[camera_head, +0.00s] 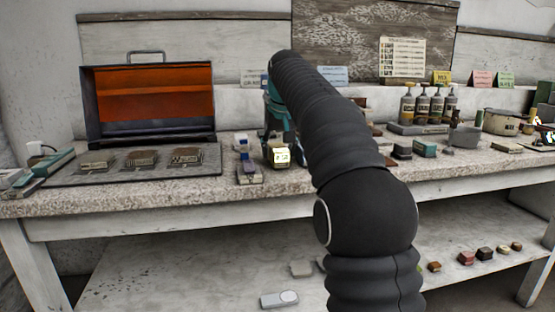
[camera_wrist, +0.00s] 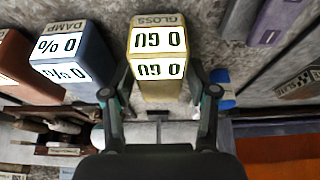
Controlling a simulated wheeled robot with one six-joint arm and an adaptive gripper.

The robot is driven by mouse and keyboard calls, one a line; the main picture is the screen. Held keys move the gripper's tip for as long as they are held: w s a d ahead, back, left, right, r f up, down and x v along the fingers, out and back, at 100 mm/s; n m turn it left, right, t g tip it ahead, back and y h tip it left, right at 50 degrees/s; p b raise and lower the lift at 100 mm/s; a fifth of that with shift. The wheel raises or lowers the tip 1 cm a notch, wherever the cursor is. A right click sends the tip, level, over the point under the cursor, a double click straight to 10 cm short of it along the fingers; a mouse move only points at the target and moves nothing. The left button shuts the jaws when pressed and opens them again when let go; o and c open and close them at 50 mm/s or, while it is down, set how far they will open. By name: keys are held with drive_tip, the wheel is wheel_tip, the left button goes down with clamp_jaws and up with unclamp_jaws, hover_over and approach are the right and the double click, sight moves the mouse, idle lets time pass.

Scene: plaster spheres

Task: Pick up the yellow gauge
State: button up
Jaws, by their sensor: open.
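The yellow gauge (camera_wrist: 158,88) is a small upright block with a top marked GLOSS and white displays reading 0 GU. In the wrist view it stands just ahead of and between the two fingers of my gripper (camera_wrist: 160,93), which are apart on either side. I cannot tell whether they touch it. In the head view the gauge (camera_head: 279,156) stands on the speckled bench, below my teal gripper (camera_head: 279,132). My arm hides part of the bench to its right.
A blue gauge (camera_wrist: 72,53) marked DAMP stands close to the yellow one, with a brown block (camera_wrist: 14,62) beyond. An open box with an orange interior (camera_head: 155,92) sits further left.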

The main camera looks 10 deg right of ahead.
sight(278, 147)
drive_tip(key=shift+f, duration=0.15)
drive_tip(key=shift+c, duration=0.2)
drive_tip(key=c, duration=1)
wheel_tip(278, 147, up, 8)
drive_tip(key=p, duration=0.3)
drive_tip(key=shift+w+f, duration=0.1)
drive_tip(key=shift+f, duration=0.05)
drive_tip(key=shift+r, duration=1.15)
